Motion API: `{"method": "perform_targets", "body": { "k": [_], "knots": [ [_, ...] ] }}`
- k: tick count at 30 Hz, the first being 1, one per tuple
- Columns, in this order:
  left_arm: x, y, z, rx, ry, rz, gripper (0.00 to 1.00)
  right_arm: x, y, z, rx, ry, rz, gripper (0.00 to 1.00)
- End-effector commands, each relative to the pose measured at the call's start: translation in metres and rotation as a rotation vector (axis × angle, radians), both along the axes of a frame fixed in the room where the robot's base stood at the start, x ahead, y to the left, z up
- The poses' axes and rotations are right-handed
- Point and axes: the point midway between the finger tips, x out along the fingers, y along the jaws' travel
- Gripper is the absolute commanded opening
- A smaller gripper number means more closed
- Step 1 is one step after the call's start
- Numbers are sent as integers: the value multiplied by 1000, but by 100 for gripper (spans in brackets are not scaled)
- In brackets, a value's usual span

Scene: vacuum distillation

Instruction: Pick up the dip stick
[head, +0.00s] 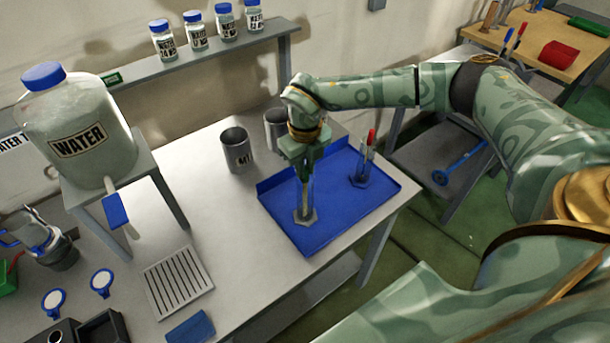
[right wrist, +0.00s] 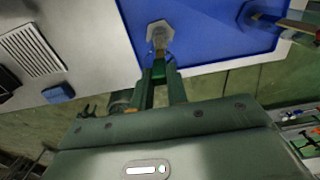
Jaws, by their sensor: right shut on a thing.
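My right gripper (head: 306,172) points down over the blue tray (head: 345,209) and is shut on a slim clear upright cylinder with a hexagonal foot (head: 305,217). The foot shows just beyond the fingers in the right wrist view (right wrist: 159,30). The fingers hide much of the cylinder, and I cannot tell whether a stick is inside it. A second clear cylinder (head: 361,170) stands to the right on the tray, with a red-topped stick (head: 371,137) upright in it. I cannot tell for certain which thing is the dip stick. My left gripper is out of view.
Two grey mugs (head: 237,150) (head: 277,130) stand behind the tray. A large water jug (head: 76,132) is on a stand at left. A slotted grey plate (head: 178,282) and a blue block (head: 190,328) lie in front. Bare table lies between plate and tray.

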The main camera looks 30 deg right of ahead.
Motion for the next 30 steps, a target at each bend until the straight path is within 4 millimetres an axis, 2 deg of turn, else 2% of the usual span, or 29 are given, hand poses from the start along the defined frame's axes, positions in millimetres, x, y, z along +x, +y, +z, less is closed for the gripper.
{"method": "perform_targets", "body": {
  "k": [5, 8, 21, 27, 30],
  "knots": [
    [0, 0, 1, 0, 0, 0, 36, 1, 0, 12, 0, -1, -1, 0],
    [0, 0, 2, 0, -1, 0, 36, 1, 0, 27, 0, -3, 1, 0],
    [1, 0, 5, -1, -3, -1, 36, 1, 0, 132, 0, -5, 0, 0],
    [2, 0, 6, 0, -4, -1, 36, 1, 0, 164, -1, -2, -1, 0],
    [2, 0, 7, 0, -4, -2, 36, 0, 0, 174, 0, -1, 0, 0]
  ]
}}
